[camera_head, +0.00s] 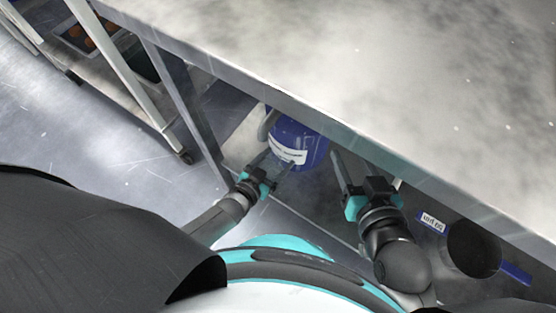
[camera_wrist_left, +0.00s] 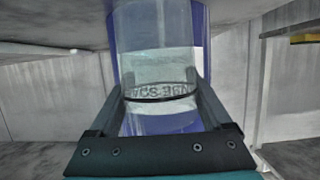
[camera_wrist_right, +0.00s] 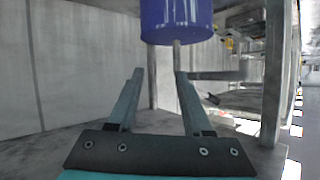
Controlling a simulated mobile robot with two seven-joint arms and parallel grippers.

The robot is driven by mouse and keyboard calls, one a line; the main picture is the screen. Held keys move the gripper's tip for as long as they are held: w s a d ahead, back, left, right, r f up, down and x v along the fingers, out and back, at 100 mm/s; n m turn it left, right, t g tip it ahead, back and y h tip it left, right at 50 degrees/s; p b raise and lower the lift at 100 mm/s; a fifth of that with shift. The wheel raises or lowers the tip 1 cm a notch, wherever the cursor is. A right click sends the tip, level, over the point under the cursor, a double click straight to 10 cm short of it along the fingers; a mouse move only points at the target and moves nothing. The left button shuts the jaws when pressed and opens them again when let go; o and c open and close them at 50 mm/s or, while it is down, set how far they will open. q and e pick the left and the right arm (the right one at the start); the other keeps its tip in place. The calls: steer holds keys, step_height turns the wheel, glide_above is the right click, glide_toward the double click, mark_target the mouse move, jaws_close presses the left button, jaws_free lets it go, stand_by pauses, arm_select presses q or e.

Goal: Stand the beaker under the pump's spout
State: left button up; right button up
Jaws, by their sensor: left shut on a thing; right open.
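A clear beaker (camera_wrist_left: 155,75) is between the fingers of my left gripper (camera_head: 276,168), which is shut on it. In the head view the beaker is hard to make out against what is behind it. A blue drum (camera_head: 313,148) with a white label stands under the table, just beyond the left gripper. A grey curved part (camera_head: 268,124) shows at its upper left; I cannot tell whether this is the pump's spout. In the left wrist view the drum's lettering shows through the glass. My right gripper (camera_head: 366,168) is open and empty, right of the drum.
The steel table top (camera_head: 400,60) overhangs the space around the drum, and its front edge runs close to both grippers. A wheeled rack (camera_head: 110,60) stands at the upper left. A blue-and-white label (camera_head: 433,222) and a dark round object (camera_head: 472,248) lie right of my right arm.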

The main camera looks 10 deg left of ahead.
arm_select(q)
steer(key=shift+f+b, duration=0.5)
steer(key=shift+f, duration=0.25)
steer(key=shift+f+b, duration=0.35)
steer(key=shift+f, duration=0.2)
arm_select(e)
steer(key=shift+a+r+m+t+y, duration=0.2)
steer(key=shift+a+r+t+y, duration=0.2)
steer(key=shift+a+r+t, duration=0.45)
steer(key=shift+a+r+m+t+y, duration=0.2)
steer(key=shift+a+r+t+y, duration=0.25)
steer(key=shift+t, duration=0.7)
arm_select(q)
steer(key=o, duration=1.3)
steer(key=shift+f, duration=0.15)
steer(key=shift+r, duration=0.2)
